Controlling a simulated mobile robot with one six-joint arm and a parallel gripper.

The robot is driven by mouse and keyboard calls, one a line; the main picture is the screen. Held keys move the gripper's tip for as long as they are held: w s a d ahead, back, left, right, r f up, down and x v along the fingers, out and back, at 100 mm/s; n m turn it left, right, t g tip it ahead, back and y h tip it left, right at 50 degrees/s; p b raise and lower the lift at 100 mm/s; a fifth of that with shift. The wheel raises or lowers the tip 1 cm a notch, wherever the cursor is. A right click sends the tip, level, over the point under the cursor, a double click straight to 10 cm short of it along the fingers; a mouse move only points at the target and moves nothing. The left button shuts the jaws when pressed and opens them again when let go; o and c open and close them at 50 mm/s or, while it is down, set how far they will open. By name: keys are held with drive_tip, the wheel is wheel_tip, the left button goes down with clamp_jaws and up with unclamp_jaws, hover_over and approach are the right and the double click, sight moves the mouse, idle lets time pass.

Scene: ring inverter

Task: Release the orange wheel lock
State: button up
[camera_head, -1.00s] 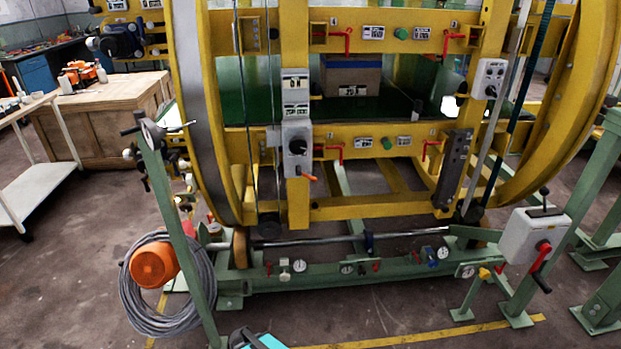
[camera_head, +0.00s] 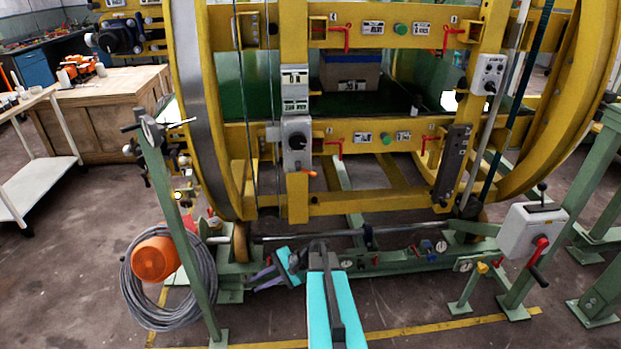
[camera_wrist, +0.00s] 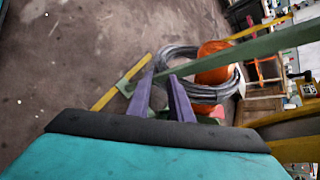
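I cannot tell for certain which part is the orange wheel lock. A round orange drum (camera_head: 155,258) sits low at the left beside a green post, and it also shows in the wrist view (camera_wrist: 213,62). An amber roller wheel (camera_head: 240,243) stands under the yellow ring. A small orange lever (camera_head: 309,173) is on a grey control box (camera_head: 296,143). My gripper (camera_head: 256,283) is low in front of the green base beam, right of the drum.
A grey cable coil (camera_head: 200,290) hangs around the drum. The slanting green post (camera_head: 180,230) stands close to it. The green base beam (camera_head: 400,260) carries gauges and small valves. A white box with a red handle (camera_head: 541,245) is at the right.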

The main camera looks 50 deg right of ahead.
drive_tip(key=d+r+m+t+h, duration=0.1)
drive_tip(key=d+r+m+t, duration=0.15)
drive_tip(key=d+r, duration=0.55)
drive_tip(key=d+r+m+t+h, duration=0.1)
drive_tip(key=d+r+m+t, duration=0.15)
drive_tip(key=d+r, duration=0.6)
drive_tip(key=m+t+h, duration=0.3)
drive_tip(key=t, duration=0.2)
approach(308, 172)
drive_tip(key=s+d, duration=0.1)
drive_tip(key=s, duration=0.4)
drive_tip(key=shift+w+d+f+p, duration=0.1)
drive_tip(key=shift+d+f+p, duration=0.15)
drive_tip(key=shift+p, duration=0.2)
drive_tip(key=shift+w, duration=0.1)
drive_tip(key=w+a+p, duration=0.1)
drive_tip(key=w, duration=0.3)
drive_tip(key=w+a, duration=0.1)
drive_tip(key=w, duration=0.4)
drive_tip(key=w+a+p, duration=0.1)
drive_tip(key=w, duration=0.3)
drive_tip(key=shift+w+p, duration=0.2)
drive_tip(key=shift+p, duration=0.1)
drive_tip(key=shift+c, duration=0.4)
drive_tip(key=shift+y, duration=0.3)
clamp_jaws()
